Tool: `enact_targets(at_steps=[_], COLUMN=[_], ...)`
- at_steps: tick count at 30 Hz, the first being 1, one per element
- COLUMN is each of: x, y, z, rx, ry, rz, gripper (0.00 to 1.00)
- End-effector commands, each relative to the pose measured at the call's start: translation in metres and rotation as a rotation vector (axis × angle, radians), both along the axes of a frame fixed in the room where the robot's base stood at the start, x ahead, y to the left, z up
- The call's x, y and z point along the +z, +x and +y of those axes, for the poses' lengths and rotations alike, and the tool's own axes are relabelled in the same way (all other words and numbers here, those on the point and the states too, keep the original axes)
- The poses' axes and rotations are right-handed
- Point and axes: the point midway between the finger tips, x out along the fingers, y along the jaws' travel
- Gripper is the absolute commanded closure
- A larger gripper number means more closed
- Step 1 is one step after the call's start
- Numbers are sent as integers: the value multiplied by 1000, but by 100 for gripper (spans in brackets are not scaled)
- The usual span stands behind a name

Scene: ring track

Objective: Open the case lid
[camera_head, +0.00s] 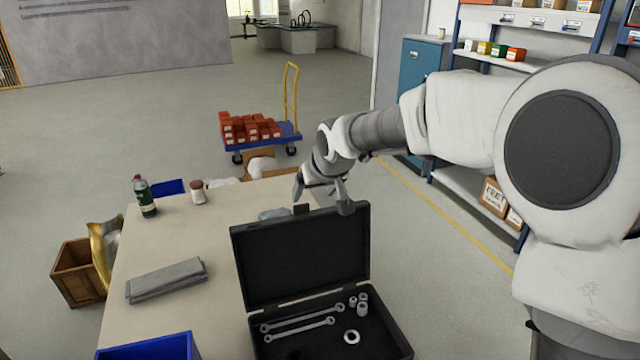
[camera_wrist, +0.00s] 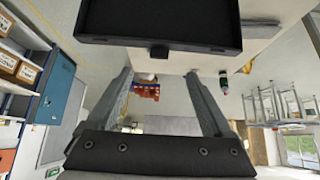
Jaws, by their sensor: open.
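The black tool case (camera_head: 405,338) stands on the table's near right part with its lid (camera_head: 300,255) raised, tilted up at the back. Inside lie two wrenches (camera_head: 300,329), several sockets and a ring. My gripper (camera_head: 322,203) is open at the lid's top edge, just behind it. The picture does not show clearly whether a finger touches the lid. In the wrist view the dark lid (camera_wrist: 160,22) fills the top, with a small latch tab (camera_wrist: 158,52) at its edge. My two fingers (camera_wrist: 160,75) are spread apart below the tab, with nothing between them.
The table (camera_head: 215,235) also bears a folded grey cloth (camera_head: 166,280), a green bottle (camera_head: 145,197), a small jar (camera_head: 198,192) and a blue bin (camera_head: 150,348) at the front edge. A blue cart (camera_head: 285,134) with red boxes stands beyond. Shelves (camera_head: 485,62) stand at the right.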

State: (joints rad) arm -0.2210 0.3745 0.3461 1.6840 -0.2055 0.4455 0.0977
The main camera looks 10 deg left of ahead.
Motion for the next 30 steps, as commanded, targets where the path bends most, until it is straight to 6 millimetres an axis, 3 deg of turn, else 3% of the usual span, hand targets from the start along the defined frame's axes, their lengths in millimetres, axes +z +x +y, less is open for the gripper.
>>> enact_targets(at_steps=[9,25,30], x=[38,46,56], y=[-25,-31,-47], z=[-17,-21,-52], rx=[-2,-3,-44], ry=[0,-3,-37], rz=[-1,1,-1], gripper=[15,15,15])
